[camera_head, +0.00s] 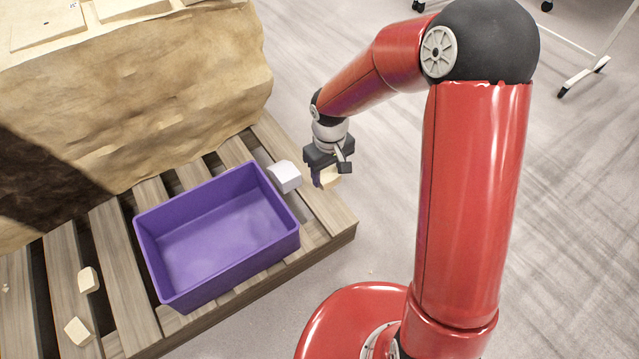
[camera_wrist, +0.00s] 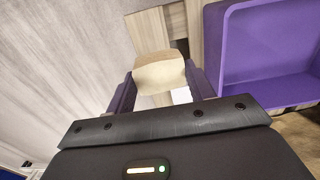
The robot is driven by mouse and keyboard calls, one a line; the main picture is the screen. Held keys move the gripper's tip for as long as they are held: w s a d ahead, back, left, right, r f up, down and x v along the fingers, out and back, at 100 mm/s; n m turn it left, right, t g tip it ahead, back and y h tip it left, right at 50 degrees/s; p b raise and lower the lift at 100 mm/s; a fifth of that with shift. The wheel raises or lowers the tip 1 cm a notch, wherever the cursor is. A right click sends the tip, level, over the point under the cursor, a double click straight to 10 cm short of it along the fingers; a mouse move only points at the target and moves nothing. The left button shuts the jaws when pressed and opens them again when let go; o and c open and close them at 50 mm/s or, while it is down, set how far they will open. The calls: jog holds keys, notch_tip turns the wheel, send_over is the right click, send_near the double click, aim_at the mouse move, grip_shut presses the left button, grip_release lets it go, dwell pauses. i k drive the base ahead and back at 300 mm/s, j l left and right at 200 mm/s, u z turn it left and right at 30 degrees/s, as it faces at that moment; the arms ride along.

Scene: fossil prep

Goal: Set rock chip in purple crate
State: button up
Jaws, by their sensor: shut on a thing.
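The purple crate (camera_head: 285,243) stands on a wooden pallet, and its inside looks empty. It also shows at the right of the wrist view (camera_wrist: 262,95). A tan rock chip (camera_head: 330,178) is between the fingers of my gripper (camera_head: 322,175), to the right of the crate and near the pallet's right end. In the wrist view the chip (camera_wrist: 159,76) sits between the two purple fingers of my gripper (camera_wrist: 160,82), which is shut on it. The chip's underside is hidden, and I cannot tell its exact height above the pallet.
A white block (camera_head: 285,176) lies on the pallet (camera_head: 335,222) between the crate and my gripper. Two other tan chips (camera_head: 88,280) (camera_head: 79,331) lie on slats left of the crate. A large tan rock block (camera_head: 150,100) stands behind it. Open floor lies to the right.

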aim_at(261, 242)
jog(key=k+j+z, duration=0.15)
jog(key=j, duration=0.25)
jog(key=j+z, duration=0.15)
jog(key=j, duration=0.3)
jog(key=k+j+z, duration=0.15)
jog(key=j, duration=0.25)
jog(key=k+j+z, duration=0.15)
jog(key=j, duration=0.2)
jog(key=k, duration=0.05)
